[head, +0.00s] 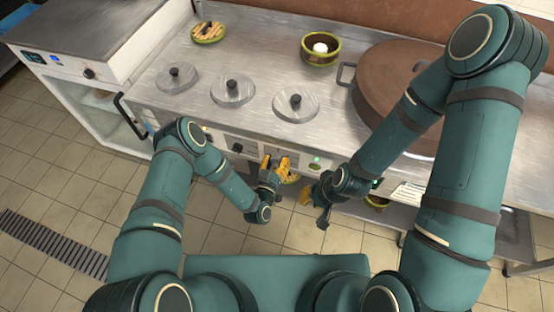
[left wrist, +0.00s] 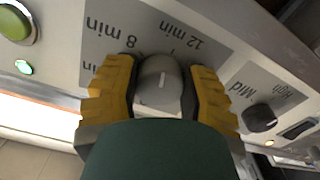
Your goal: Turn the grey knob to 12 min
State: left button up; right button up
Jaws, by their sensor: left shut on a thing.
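The grey knob (left wrist: 160,80) sits on the front panel between the two yellow fingers of my left gripper (left wrist: 160,90), which is shut on it. A short white mark on the knob's face points up in the left wrist view, between the printed "8 min" (left wrist: 112,33) and "12 min" (left wrist: 188,34) labels. The labels appear upside down there. In the head view my left gripper (head: 275,168) is at the counter's front panel and covers the knob. My right gripper (head: 308,200) hangs to its right, away from the panel; its jaw opening is unclear.
A black knob (left wrist: 260,118) with "Mid" and "High" labels is beside the grey one. A green button (left wrist: 15,24) is on the other side. On the counter are several round lids (head: 233,90), a large brown pot lid (head: 392,85) and a bowl (head: 321,50).

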pick_arm(q)
jog(key=shift+w+m, duration=0.1)
jog(key=shift+m, duration=1.4)
jog(key=o, duration=1.2)
jog(key=v, duration=1.2)
